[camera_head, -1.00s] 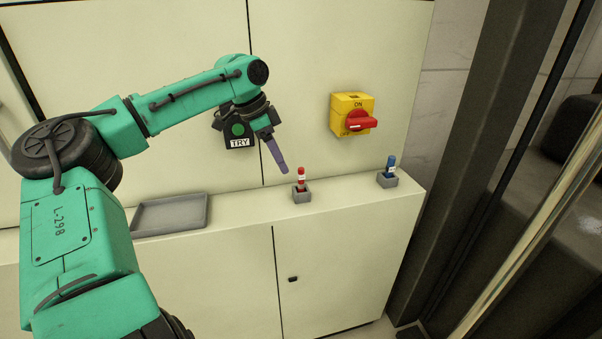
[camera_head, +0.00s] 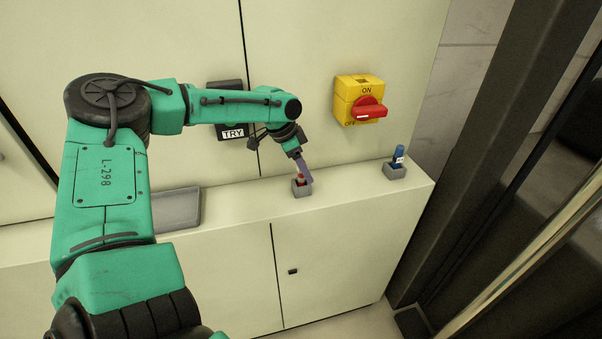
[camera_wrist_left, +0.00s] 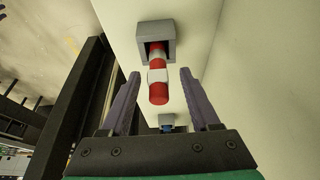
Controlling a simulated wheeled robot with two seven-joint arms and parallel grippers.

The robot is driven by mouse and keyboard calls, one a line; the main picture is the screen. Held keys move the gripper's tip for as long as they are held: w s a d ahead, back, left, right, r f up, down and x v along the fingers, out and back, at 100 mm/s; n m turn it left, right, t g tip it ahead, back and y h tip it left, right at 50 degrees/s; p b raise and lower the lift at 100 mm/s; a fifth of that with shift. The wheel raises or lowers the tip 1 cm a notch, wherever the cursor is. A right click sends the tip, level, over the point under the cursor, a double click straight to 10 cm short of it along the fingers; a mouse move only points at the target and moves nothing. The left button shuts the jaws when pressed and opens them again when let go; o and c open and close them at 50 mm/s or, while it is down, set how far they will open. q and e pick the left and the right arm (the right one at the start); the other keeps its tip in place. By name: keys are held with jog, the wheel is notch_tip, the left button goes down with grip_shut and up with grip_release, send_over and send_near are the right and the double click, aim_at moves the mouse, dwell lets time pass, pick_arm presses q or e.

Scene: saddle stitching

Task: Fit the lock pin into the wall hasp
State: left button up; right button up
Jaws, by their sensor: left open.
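A red pin with a white band (camera_head: 300,180) stands in a small grey holder (camera_head: 302,191) on the cabinet ledge. It also shows in the left wrist view (camera_wrist_left: 158,88), between the two purple fingers. My left gripper (camera_head: 304,176) is open around the upper part of the red pin, and in the wrist view a gap shows on each side. A blue pin (camera_head: 398,156) stands in a second grey holder (camera_head: 395,171) to the right. A yellow switch box (camera_head: 352,90) with a red rotary handle (camera_head: 369,111) is on the wall. My right gripper is not in view.
A grey tray (camera_head: 177,222) lies on the ledge (camera_head: 245,200) at the left, partly behind my left arm. A dark box marked TRY (camera_head: 233,132) is on the wall behind the arm. The ledge between the two holders is clear.

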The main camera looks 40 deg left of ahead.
pick_arm(q)
jog(key=shift+w+d+f, duration=0.2)
jog(key=shift+f, duration=0.3)
jog(key=shift+a, duration=0.1)
jog(key=c, duration=0.9)
grip_shut()
